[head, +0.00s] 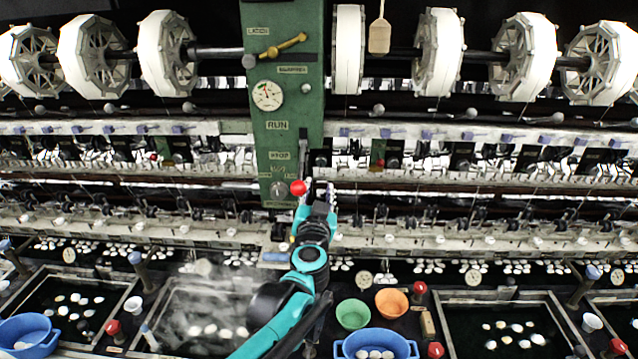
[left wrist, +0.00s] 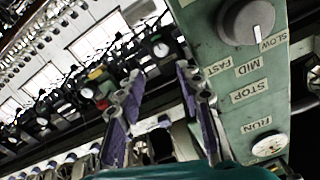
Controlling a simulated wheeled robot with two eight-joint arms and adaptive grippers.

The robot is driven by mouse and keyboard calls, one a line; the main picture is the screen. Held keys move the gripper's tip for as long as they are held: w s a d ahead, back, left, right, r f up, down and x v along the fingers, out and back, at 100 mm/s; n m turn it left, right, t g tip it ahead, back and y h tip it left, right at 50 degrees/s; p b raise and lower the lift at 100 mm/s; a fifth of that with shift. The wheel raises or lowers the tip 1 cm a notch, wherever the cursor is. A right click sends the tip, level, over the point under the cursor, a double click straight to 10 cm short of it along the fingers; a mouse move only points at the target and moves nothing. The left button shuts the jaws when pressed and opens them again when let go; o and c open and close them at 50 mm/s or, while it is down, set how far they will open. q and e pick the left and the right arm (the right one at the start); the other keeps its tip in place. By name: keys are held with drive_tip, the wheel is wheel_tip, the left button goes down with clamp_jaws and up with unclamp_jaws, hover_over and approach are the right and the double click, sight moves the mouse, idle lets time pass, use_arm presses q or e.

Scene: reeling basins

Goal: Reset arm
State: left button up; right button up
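My left gripper (head: 318,192) is raised in front of the lower right edge of the green control column (head: 285,110), its arm coming up from the bottom centre. In the left wrist view its two purple-padded fingers (left wrist: 160,74) stand apart with nothing between them. The grey speed knob (left wrist: 252,22) and the STOP and RUN labels on the panel (left wrist: 230,75) lie to the right of the fingers. A red ball (head: 298,187) shows just left of the gripper in the head view; I cannot tell if they touch. My right gripper is not in view.
White reels (head: 163,52) line the top. Water basins with white cocoons (head: 505,335) lie along the front. Green (head: 353,314) and orange (head: 391,303) bowls and a blue basin (head: 376,340) stand right of my forearm. Steam rises over the basin at left (head: 205,305).

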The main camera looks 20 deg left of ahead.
use_arm(q)
drive_tip(key=shift+s, duration=0.1)
drive_tip(key=s+d+f+m+g+h+b, duration=0.35)
drive_tip(key=s+d+f+h+b, duration=0.5)
drive_tip(key=s+f, duration=0.3)
drive_tip(key=s+a+f+n+g+y+b, duration=0.2)
drive_tip(key=s+a+f+g+b, duration=0.1)
drive_tip(key=s+f, duration=0.5)
drive_tip(key=s+a+f+n+g+y+b, duration=0.2)
drive_tip(key=s+f, duration=0.6)
drive_tip(key=f, duration=0.7)
drive_tip(key=shift+s+a+g+b, duration=0.4)
drive_tip(key=shift+a+g+b, duration=0.05)
drive_tip(key=shift+a+g, duration=0.55)
drive_tip(key=shift+f+n+y, duration=0.1)
drive_tip(key=shift+n+y, duration=0.15)
